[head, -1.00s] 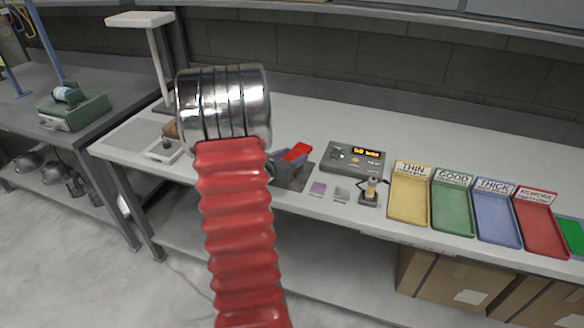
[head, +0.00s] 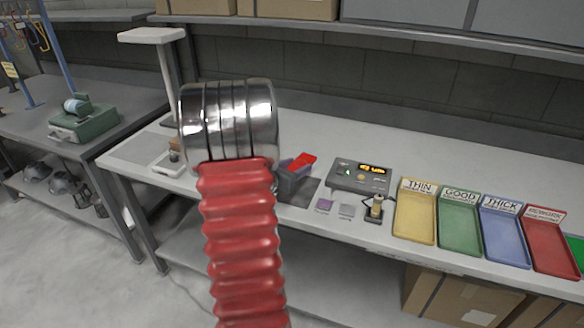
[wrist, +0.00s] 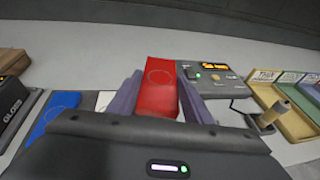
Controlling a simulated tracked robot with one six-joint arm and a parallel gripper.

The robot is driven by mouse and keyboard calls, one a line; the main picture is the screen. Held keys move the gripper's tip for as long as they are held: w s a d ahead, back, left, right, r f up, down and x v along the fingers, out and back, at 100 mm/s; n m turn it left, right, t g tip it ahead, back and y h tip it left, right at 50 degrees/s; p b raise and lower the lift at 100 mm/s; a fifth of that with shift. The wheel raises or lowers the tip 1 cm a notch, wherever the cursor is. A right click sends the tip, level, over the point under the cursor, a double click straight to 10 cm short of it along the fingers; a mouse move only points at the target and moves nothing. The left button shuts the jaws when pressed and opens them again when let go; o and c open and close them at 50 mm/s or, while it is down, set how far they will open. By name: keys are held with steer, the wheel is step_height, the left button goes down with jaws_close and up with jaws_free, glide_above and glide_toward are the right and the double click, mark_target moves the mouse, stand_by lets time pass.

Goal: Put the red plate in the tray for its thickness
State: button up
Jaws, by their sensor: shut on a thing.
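The red plate (head: 304,160) is held in my gripper (head: 292,172), left of the grey gauge box. In the wrist view the red plate (wrist: 158,88) stands between the two purple-grey fingers of my gripper (wrist: 157,100), which are shut on it. The gauge box (head: 361,176) has a lit orange display, too small to read surely, and a green light. Its probe (head: 376,206) stands in front. The labelled trays are yellow THIN (head: 414,222), green GOOD (head: 459,226), blue THICK (head: 505,240) and red REWORK (head: 550,248). My arm hides part of the bench.
A blue piece (wrist: 52,118) lies at left in the wrist view. A green item (head: 577,252) is at the far right. A shelf (head: 400,32) with boxes hangs above the bench.

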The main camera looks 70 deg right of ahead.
steer(key=w+a+f+n+t, duration=0.1)
steer(key=w+a+n+t, duration=0.35)
steer(key=w+a, duration=1)
steer(key=w+a+f+n+t, duration=0.1)
steer(key=w+a+n+t, duration=0.4)
steer(key=w+a, duration=0.95)
steer(key=w+a+f+n+t+y, duration=0.1)
steer(key=w+a+n+t+y, duration=0.1)
steer(key=a, duration=1)
steer(key=w+a+n+t+y, duration=0.3)
steer(key=w+a+y, duration=0.1)
steer(key=a, duration=0.7)
steer(key=w+a+f+n+t+y, duration=0.1)
steer(key=w+a+n+t+y, duration=0.2)
steer(key=a, duration=0.9)
steer(key=w, duration=0.2)
steer(key=shift+w+a+f+y, duration=0.3)
steer(key=shift+f+y, duration=0.05)
steer(key=shift+y, duration=0.05)
steer(key=shift+s+t, duration=0.15)
steer(key=shift+t, duration=0.1)
